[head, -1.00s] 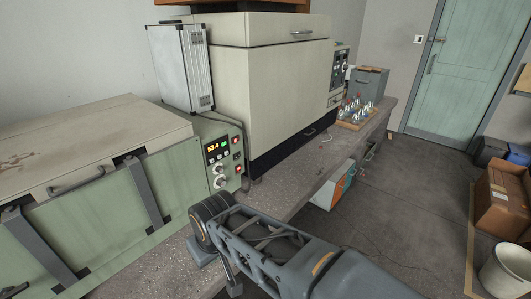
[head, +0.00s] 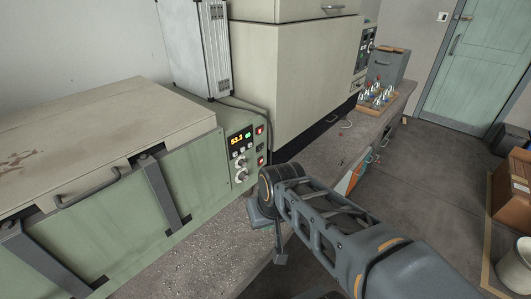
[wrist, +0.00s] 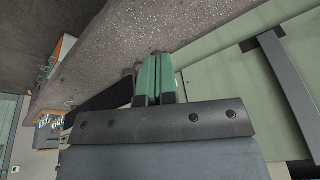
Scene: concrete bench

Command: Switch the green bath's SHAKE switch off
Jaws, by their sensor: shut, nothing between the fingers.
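The green bath (head: 170,180) stands at the left of the bench in the head view, with a beige lid on top. Its control panel (head: 247,152) is at its right end, with a lit display, two knobs and red switches. The red switches (head: 260,130) are small, and I cannot read which is SHAKE or how it is set. My gripper (wrist: 155,62) is shut and empty in the wrist view, its green fingers together, above the bench and near the bath's green front (wrist: 235,75). In the head view my arm hides most of the gripper.
A large beige oven (head: 300,80) stands behind the bath's right end, with a grey metal box (head: 195,45) beside it. A tray of flasks (head: 376,98) sits farther along the concrete bench (head: 225,245). The floor to the right is partly clear, with boxes (head: 510,195).

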